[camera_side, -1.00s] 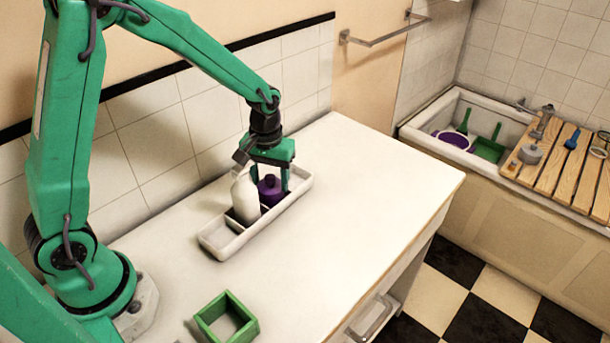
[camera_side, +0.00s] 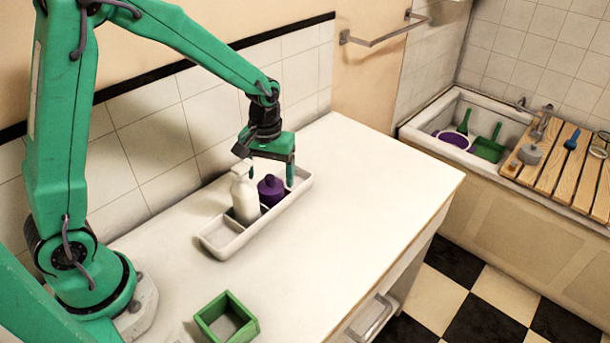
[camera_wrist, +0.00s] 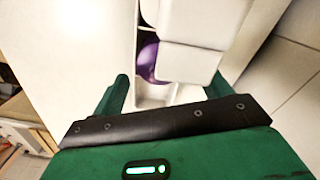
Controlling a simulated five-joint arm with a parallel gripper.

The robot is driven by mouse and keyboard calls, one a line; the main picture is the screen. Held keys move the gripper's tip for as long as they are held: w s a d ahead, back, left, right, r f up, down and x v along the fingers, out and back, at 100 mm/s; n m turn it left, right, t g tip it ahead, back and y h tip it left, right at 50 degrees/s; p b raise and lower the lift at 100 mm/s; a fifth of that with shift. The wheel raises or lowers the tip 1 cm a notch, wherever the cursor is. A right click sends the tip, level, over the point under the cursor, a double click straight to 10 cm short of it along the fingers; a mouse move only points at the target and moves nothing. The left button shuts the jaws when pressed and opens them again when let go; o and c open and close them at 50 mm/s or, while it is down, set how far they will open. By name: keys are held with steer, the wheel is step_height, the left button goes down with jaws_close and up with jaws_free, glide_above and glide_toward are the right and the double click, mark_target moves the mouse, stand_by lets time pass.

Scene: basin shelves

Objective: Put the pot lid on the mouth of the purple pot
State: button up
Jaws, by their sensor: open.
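The purple pot (camera_side: 271,193) stands upright in a compartment of the white tray (camera_side: 223,249) on the counter. A narrower purple knob-like top shows on it; I cannot tell a seam between lid and pot. My gripper (camera_side: 271,176) is just above and behind the pot, with its fingers apart and nothing held between them. One finger is partly hidden behind the white pump bottle. In the wrist view my open gripper (camera_wrist: 168,90) has the purple pot (camera_wrist: 148,62) ahead of it, partly covered by a white blocky shape, probably the bottle's pump head.
The white pump bottle (camera_side: 244,197) stands close beside the pot in the tray. An open green box (camera_side: 227,317) is at the counter's front. The tiled wall is close behind the tray. The counter right of it is clear. A bathtub with a slatted board (camera_side: 560,165) is beyond.

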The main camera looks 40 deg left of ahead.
mark_target(270, 177)
step_height(270, 177, up, 11)
steer(key=shift+r, duration=0.2)
stand_by(0.3)
stand_by(0.5)
steer(key=s+r+m+t, duration=0.2)
steer(key=s+r, duration=0.1)
steer(key=s, duration=0.6)
steer(key=s+a+r+m+t, duration=0.1)
steer(key=s+r+m+t, duration=0.2)
steer(key=s, duration=0.6)
steer(key=shift+a+t, duration=0.15)
steer(key=shift+t, duration=0.15)
stand_by(0.7)
